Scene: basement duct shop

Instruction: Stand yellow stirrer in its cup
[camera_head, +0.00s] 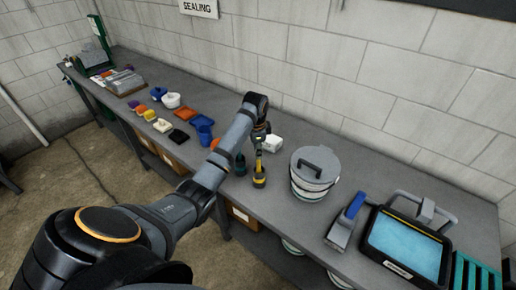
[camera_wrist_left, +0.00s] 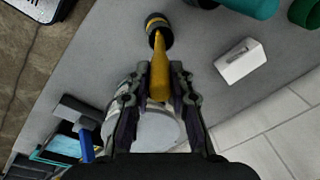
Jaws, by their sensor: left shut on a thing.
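In the left wrist view, the fingers (camera_wrist_left: 158,88) close around the thick part of the stirrer (camera_wrist_left: 160,68). The stirrer points down at a small dark cup with a yellow band (camera_head: 259,182), which stands on the bench. The cup also shows in the left wrist view (camera_wrist_left: 155,20). The stirrer's narrow end overlaps the cup's dark mouth; I cannot tell how far inside it is. My right gripper is not in view.
A dark green cup (camera_head: 240,166) stands just left of the yellow-banded cup. A white box (camera_head: 272,144) lies behind. A lidded bucket (camera_head: 313,182) stands to the right, then a blue-handled scraper (camera_head: 345,222) and a blue-topped case (camera_head: 405,245). Coloured blocks lie left.

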